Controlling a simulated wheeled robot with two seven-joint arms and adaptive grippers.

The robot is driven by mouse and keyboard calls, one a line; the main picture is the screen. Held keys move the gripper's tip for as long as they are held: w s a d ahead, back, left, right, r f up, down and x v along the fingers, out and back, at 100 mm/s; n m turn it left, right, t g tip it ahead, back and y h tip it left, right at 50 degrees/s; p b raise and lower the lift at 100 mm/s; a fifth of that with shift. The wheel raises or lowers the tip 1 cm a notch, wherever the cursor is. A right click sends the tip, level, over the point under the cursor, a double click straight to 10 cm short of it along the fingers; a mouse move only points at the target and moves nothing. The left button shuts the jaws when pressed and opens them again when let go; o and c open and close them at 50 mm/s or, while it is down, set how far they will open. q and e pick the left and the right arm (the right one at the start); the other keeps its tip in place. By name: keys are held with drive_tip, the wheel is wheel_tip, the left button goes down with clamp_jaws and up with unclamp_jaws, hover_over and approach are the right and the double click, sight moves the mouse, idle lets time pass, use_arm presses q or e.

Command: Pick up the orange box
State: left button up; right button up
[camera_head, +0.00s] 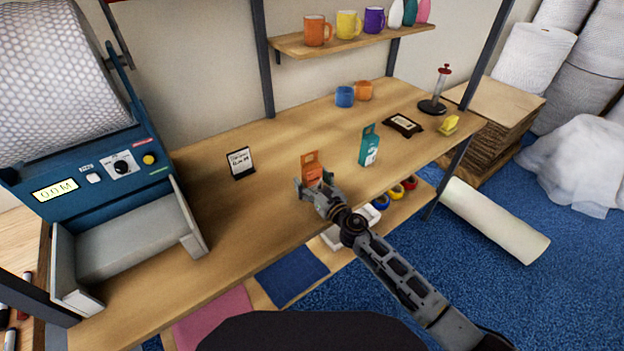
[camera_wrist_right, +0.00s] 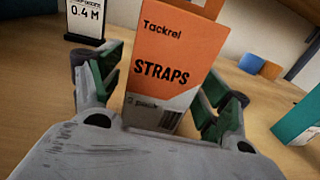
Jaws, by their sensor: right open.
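The orange box (camera_head: 312,171) stands upright on the wooden table near its front edge. In the right wrist view the orange box (camera_wrist_right: 165,75) reads "Tackrel STRAPS" and has a grey band near its bottom. My right gripper (camera_head: 316,186) is at the near side of the box. In the wrist view the open fingers of my right gripper (camera_wrist_right: 160,95) stand one on each side of the box, with a gap showing at the right finger. The lowest part of the box is hidden behind the gripper body. My left gripper is not in view.
A teal box (camera_head: 369,147) stands to the right, and a small sign (camera_head: 240,163) to the left. A bubble-wrap machine (camera_head: 110,180) fills the left. Table between sign and orange box is clear.

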sight(312, 165)
drive_tip(key=shift+c, duration=0.4)
drive_tip(key=c, duration=1.1)
drive_tip(key=shift+r, duration=0.15)
drive_tip(key=shift+r+p, duration=0.65)
drive_tip(key=shift+r, duration=0.2)
wheel_tip(312, 165, up, 5)
drive_tip(key=p, duration=0.3)
drive_tip(key=shift+r, duration=0.1)
drive_tip(key=shift+r+p, duration=0.7)
drive_tip(key=shift+r, duration=0.7)
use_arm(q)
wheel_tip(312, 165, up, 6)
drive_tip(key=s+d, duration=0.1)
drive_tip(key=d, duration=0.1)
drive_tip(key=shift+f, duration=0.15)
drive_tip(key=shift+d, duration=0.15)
